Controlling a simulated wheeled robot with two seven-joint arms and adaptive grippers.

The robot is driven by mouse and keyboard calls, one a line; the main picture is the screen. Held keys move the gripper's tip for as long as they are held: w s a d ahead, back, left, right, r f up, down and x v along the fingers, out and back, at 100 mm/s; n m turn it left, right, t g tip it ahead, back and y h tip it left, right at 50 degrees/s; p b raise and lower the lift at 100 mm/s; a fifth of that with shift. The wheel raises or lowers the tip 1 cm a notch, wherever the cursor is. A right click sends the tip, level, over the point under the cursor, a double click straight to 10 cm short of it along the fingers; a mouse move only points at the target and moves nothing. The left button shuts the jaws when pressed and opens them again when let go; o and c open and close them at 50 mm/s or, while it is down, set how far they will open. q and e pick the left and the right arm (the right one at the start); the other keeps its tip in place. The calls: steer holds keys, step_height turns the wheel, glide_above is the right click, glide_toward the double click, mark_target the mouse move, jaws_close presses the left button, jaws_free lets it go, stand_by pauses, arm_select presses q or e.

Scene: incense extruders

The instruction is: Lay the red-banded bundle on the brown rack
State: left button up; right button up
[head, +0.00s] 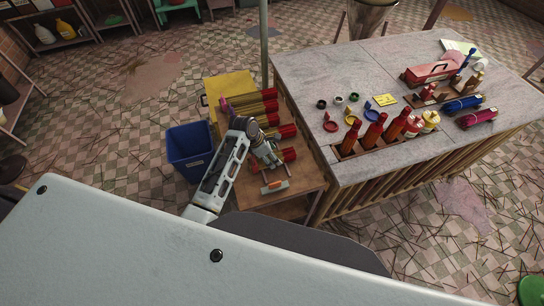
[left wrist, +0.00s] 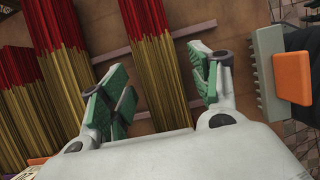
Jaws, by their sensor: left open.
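Several bundles of yellow sticks with red ends lie side by side on the low brown table; the far one (head: 268,94) and the near one (head: 289,154) show in the head view. My left gripper (head: 268,160) is over the near end of the row. In the left wrist view its open green-padded fingers (left wrist: 160,86) are on either side of one bundle (left wrist: 153,50), apart from it. Which bundle is red-banded I cannot tell; no separate band is clear. Thin pinkish-brown rails (left wrist: 195,29) run under this bundle; whether they are the brown rack I cannot tell. My right gripper is out of view.
A grey-green toothed tool with an orange handle (left wrist: 295,77) lies right of the fingers. A blue bin (head: 190,150) stands left of the low table (head: 310,182). The large grey-topped table (head: 350,65) at right holds red bottles and small pots.

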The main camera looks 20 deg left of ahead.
arm_select(q)
steer(key=v, duration=1.1)
steer(key=shift+b, duration=0.45)
steer(key=shift+s, duration=0.1)
